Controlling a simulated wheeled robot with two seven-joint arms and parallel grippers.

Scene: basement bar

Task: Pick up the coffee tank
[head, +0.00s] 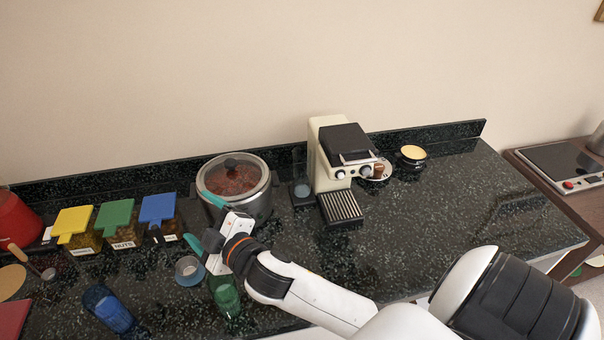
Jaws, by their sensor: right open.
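A cream and black coffee machine (326,165) stands at the back middle of the dark counter. A clear, dark-looking tank (301,188) stands upright against its left side; I take this for the coffee tank. My right gripper (204,221) is to the left of the tank and apart from it, over the counter in front of the pot. Its teal fingers are spread and I see nothing between them. My left gripper is not in view.
Jars with yellow, green and blue (158,207) lids line the left. The counter's right side (480,200) is clear.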

